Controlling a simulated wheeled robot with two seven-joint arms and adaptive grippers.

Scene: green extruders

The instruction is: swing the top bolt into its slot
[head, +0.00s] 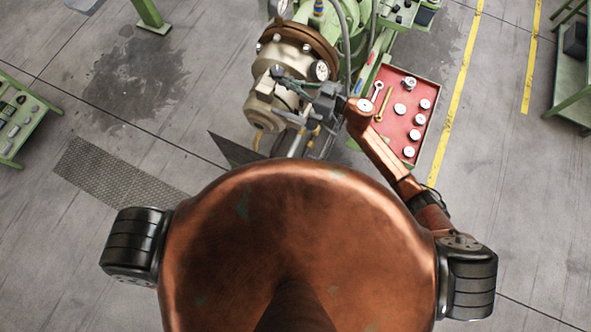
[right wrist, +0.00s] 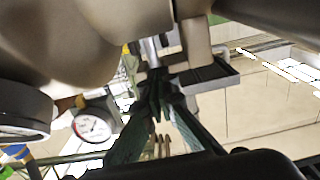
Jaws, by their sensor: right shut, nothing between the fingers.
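The extruder's beige die head (head: 268,103) sits in front of a brown flange (head: 300,38) with several bolt ends along its rim. My right gripper (head: 280,76) is shut and empty, over the near face of the die head. In the right wrist view its dark fingers (right wrist: 156,100) meet close below a light metal shaft (right wrist: 150,52) beside a beige block (right wrist: 195,45). I cannot tell whether this shaft is the top bolt, or whether the fingers touch it. The top bolt's slot is not clear in either view. My left gripper is not in view.
A round gauge (head: 321,70) is beside the gripper; a gauge also shows in the right wrist view (right wrist: 92,127). A red tray (head: 393,135) with wrenches and round parts lies right of the machine. A green-framed bench (head: 18,122) stands far left. Open floor lies left.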

